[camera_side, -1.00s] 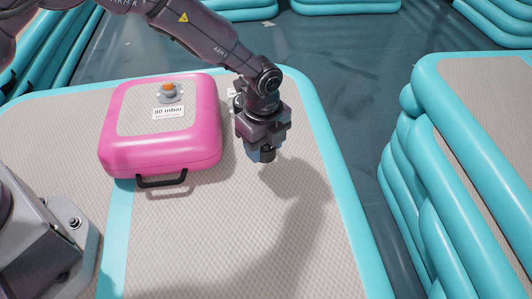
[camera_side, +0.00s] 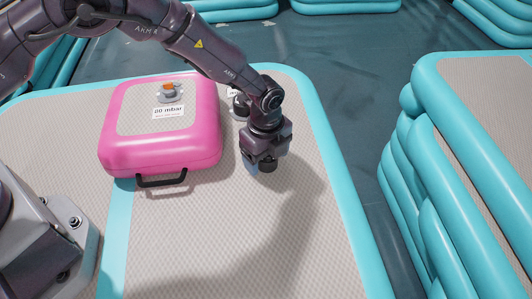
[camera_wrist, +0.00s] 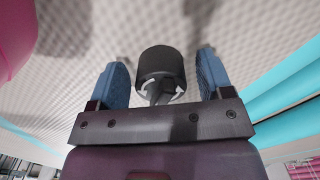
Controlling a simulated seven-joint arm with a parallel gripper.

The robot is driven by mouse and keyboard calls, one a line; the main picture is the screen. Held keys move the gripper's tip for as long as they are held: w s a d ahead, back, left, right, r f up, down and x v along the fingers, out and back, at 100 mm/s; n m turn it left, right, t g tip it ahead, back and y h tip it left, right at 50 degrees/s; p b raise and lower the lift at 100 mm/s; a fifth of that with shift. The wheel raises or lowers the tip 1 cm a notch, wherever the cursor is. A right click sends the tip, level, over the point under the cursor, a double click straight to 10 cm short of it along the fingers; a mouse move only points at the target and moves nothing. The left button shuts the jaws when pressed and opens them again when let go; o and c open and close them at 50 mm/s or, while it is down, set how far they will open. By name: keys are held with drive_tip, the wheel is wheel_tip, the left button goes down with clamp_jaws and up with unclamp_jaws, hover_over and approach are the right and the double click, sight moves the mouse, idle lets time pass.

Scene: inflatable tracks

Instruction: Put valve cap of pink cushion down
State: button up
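The pink cushion (camera_side: 115,155) lies on the mat at the left in the side view. Its valve (camera_side: 170,92) shows an orange centre in a grey ring, with no cap over it. A black valve cap (camera_wrist: 160,66) with white curved arrows stands between the blue fingers of my gripper (camera_wrist: 163,80) in the wrist view. A narrow gap shows on each side of it, so the fingers are open around it. In the side view the cap (camera_side: 267,166) is low at the fingertips, right of the cushion. Whether it rests on the mat is hard to tell.
The grey mat (camera_side: 215,240) with turquoise edges is bare in front and to the right. A dark round fitting (camera_side: 240,106) with a small label is behind my gripper, beside the cushion. A black handle (camera_side: 162,181) sticks out of the cushion's front. Stacked turquoise tracks (camera_side: 415,170) stand at the right.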

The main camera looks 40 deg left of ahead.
wheel_tip(320, 180, up, 12)
drive_tip(key=shift+r, duration=0.15)
idle(0.4)
drive_tip(key=s+a+r+n+t, duration=0.1)
drive_tip(key=s+a+r+n, duration=0.25)
drive_tip(key=a+r, duration=0.4)
drive_tip(key=s+a+r+n+t, duration=0.1)
drive_tip(key=s+a+r+n, duration=0.3)
drive_tip(key=r, duration=0.6)
drive_tip(key=s+a+r+n+t, duration=0.1)
drive_tip(key=s+a+r+n, duration=0.1)
drive_tip(key=s+a+n, duration=0.2)
drive_tip(key=s+a+r+n+t, duration=0.2)
drive_tip(key=s+a+n, duration=0.3)
drive_tip(key=s+n, duration=0.4)
drive_tip(key=s+r, duration=0.1)
drive_tip(key=s, duration=0.3)
drive_tip(key=shift+a+t, duration=0.15)
drive_tip(key=shift+t, duration=0.15)
drive_tip(key=shift+n, duration=0.25)
